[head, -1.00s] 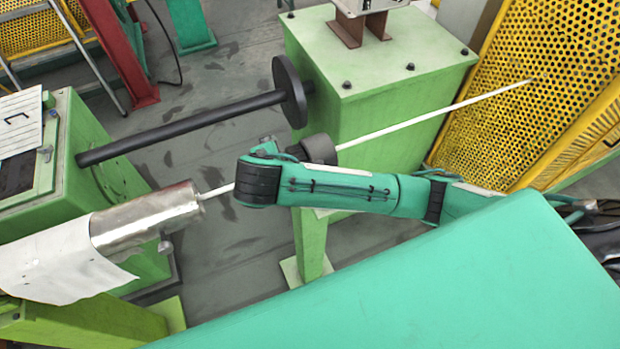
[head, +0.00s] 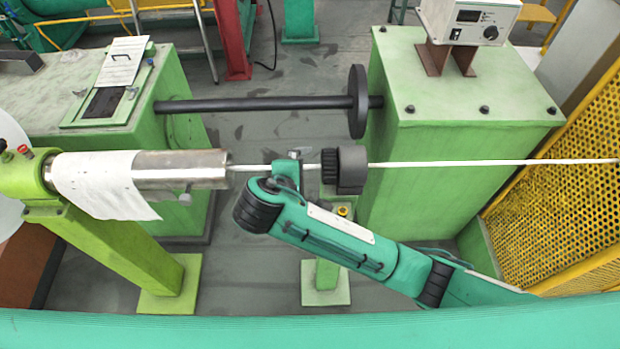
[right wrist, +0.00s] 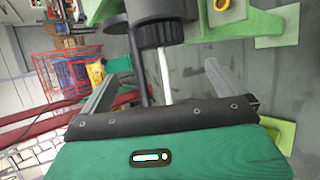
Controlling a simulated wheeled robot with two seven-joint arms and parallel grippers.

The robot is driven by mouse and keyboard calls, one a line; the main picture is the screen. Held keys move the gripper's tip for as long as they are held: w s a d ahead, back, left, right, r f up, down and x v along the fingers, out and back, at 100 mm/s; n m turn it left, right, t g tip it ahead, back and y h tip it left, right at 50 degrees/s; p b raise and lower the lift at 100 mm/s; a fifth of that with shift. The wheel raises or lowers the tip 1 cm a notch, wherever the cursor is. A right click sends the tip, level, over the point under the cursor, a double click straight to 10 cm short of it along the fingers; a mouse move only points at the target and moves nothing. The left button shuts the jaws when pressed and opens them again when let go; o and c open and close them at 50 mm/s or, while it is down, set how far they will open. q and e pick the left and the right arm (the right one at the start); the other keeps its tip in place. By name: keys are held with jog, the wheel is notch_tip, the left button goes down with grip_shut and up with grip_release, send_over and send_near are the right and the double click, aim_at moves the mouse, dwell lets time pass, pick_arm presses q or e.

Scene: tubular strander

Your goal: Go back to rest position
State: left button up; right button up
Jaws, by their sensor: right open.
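My right arm comes in from the lower right in the head view. My right gripper (head: 293,154) shows only in part there, beside the thin white rod. In the right wrist view my right gripper (right wrist: 166,66) is open, its two grey fingers spread apart. The white rod (head: 450,163) runs from a silver cylinder to the right. In the right wrist view the rod (right wrist: 165,78) appears between the fingers; I cannot tell whether it touches them. A dark roller (head: 351,170) surrounds the rod just right of the gripper. My left gripper is out of view.
A silver cylinder (head: 205,168) with white paper (head: 105,185) stands at left on a green support. A black shaft with a disc (head: 357,102) runs behind. A green cabinet (head: 470,90) and yellow perforated guard (head: 560,215) are at right. Grey floor (head: 245,270) shows between.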

dwell(0.4)
jog(key=s+d+f+m+g+y, duration=0.25)
jog(key=s+d+m, duration=0.25)
jog(key=s+d, duration=0.25)
jog(key=s+d+f+m+g+y, duration=0.1)
jog(key=s+d+f+m, duration=0.3)
jog(key=s+d, duration=0.35)
jog(key=s+d+f+m+g+y, duration=0.2)
jog(key=s+d+f+m, duration=0.25)
jog(key=s+d, duration=0.3)
notch_tip(320, 180, down, 36)
jog(key=g+b, duration=0.1)
jog(key=b, duration=0.5)
pick_arm(q)
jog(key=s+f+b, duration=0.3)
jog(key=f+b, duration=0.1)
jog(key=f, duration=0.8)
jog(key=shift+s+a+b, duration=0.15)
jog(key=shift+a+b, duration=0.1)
jog(key=shift+b, duration=0.05)
pick_arm(e)
jog(key=s+d+f, duration=0.2)
jog(key=s+f, duration=0.7)
jog(key=f, duration=0.3)
jog(key=s+d+f+g, duration=0.1)
jog(key=s+f, duration=0.9)
jog(key=f, duration=0.2)
jog(key=shift+d+f, duration=0.25)
jog(key=shift+d, duration=0.15)
